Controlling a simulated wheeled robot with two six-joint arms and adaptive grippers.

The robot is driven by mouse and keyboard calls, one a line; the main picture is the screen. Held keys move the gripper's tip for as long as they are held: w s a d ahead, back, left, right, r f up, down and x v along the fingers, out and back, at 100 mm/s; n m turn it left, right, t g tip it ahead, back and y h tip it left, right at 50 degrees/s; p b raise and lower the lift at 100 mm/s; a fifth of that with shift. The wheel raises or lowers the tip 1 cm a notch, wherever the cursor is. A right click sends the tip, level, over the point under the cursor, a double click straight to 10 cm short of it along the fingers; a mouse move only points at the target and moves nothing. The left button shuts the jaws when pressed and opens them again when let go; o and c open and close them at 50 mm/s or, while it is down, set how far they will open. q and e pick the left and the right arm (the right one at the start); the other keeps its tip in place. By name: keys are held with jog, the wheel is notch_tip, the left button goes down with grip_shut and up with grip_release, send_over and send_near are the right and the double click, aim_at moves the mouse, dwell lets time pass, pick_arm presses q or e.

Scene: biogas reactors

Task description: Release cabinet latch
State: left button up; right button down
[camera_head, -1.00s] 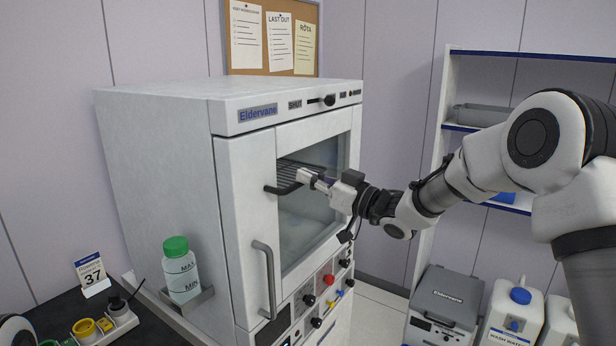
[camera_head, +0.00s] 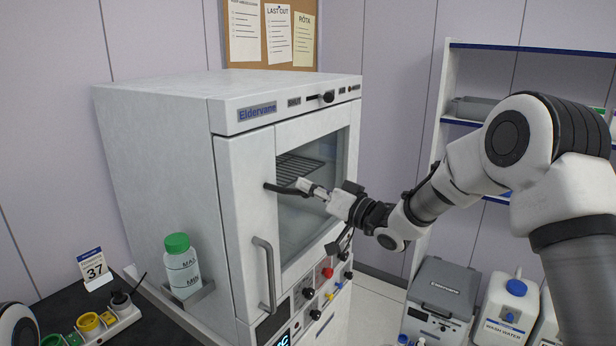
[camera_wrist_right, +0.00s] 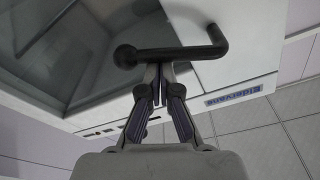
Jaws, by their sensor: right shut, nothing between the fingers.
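The white cabinet (camera_head: 160,150) has a glazed door (camera_head: 310,170) that sits closed in the head view. The black latch lever (camera_head: 280,188) lies about horizontal on the door's left side. In the wrist view the black bent lever (camera_wrist_right: 170,53) crosses just beyond my fingertips. My right gripper (camera_head: 304,185) is shut and empty at the lever's free end. In the wrist view its fingertips (camera_wrist_right: 159,75) meet just beside the lever, and I cannot tell whether they touch it. My left gripper is not in view.
A grey vertical door handle (camera_head: 264,275) stands out below the latch. A green-capped bottle (camera_head: 181,265) sits in a side holder. Knobs (camera_head: 327,272) line the lower panel. A grey box (camera_head: 440,295) and white jugs (camera_head: 508,310) stand at the lower right, below a shelf rack (camera_head: 470,125).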

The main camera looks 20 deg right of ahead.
jog(key=m, duration=0.1)
jog(key=f+m, duration=0.1)
jog(key=m, duration=0.1)
jog(key=f+m+p, duration=0.1)
jog(key=shift+s+a+f+m+h, duration=0.15)
jog(key=shift+s+a+m+h, duration=0.1)
jog(key=shift+a+m+h, duration=0.15)
jog(key=shift+s+a+f+m, duration=0.3)
jog(key=shift+f+m, duration=0.25)
jog(key=shift+m, duration=0.15)
jog(key=shift+f, duration=0.1)
